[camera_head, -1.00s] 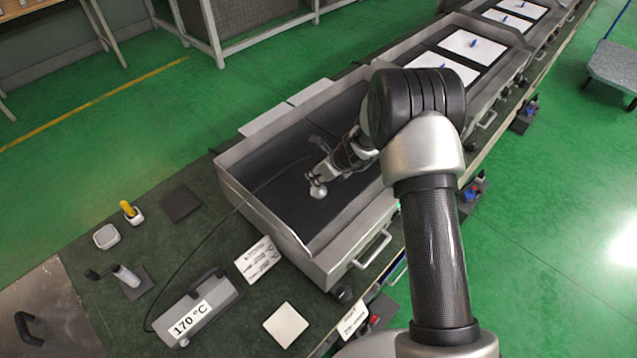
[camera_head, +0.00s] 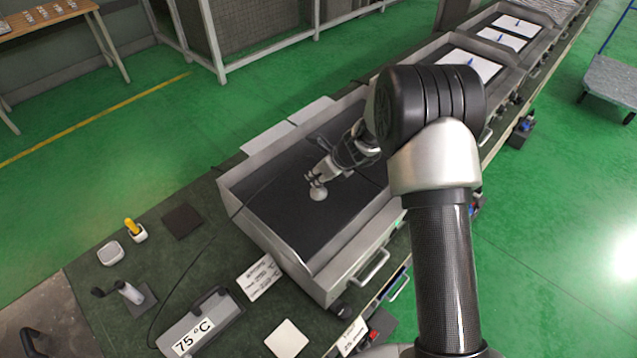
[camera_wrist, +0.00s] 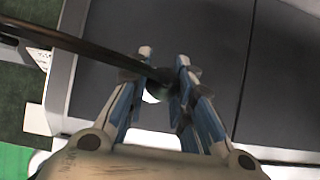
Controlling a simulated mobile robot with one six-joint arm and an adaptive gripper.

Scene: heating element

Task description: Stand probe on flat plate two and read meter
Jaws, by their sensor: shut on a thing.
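My gripper (camera_head: 315,180) is over the dark flat plate (camera_head: 270,200) in the near steel unit. It is shut on the probe (camera_head: 318,193), whose pale round end shows below the fingertips. In the wrist view the probe (camera_wrist: 154,94) sits between the blue-and-grey fingers, with a dark cable or stem crossing in front. I cannot tell whether the probe touches the plate. A seam parts this plate from a second dark plate (camera_wrist: 290,70), mostly hidden by my arm in the head view. The meter (camera_head: 203,322) on the bench reads 75 °C.
The unit's raised steel rim (camera_head: 275,255) surrounds the plates. A printed card (camera_head: 259,277), a pale square tile (camera_head: 286,338), a dark square pad (camera_head: 182,221) and a yellow-handled tool (camera_head: 133,228) lie on the bench. More units with white sheets (camera_head: 470,64) stand beyond.

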